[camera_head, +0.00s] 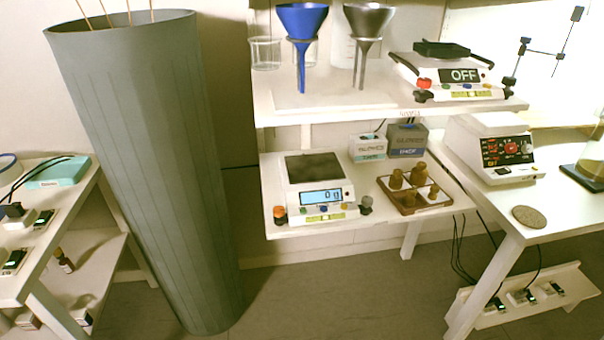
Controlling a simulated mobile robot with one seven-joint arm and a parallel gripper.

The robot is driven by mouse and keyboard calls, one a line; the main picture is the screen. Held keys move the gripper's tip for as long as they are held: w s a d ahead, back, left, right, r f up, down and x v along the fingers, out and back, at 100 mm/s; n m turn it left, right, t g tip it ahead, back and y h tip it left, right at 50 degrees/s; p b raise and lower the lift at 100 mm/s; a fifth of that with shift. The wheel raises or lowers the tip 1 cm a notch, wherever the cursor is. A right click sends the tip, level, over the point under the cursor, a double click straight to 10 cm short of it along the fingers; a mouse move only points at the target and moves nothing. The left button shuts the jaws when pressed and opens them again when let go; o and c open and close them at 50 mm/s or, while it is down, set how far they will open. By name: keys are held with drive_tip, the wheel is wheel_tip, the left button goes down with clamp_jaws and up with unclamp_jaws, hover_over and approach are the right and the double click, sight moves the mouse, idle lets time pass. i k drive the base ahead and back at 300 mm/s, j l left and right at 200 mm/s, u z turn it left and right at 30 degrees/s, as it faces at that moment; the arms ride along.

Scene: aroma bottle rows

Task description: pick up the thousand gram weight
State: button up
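A set of brass-coloured weights stands in a brown tray (443,203) on the lower shelf, right of a scale. The largest-looking weight (418,173) stands at the back of the tray. Another weight (396,179) stands to its left, and smaller ones (409,200) are in front. No gram markings are readable, so I cannot tell which is the thousand gram weight. The digital scale (321,197) beside the tray reads 0 g and its plate is empty. My gripper is not in view.
A tall grey cylinder (150,170) stands left of the shelf. Two glove boxes (407,140) stand behind the tray. A white table (560,215) is at right.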

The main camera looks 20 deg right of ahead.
sight(418, 177)
drive_tip(key=z, duration=1.4)
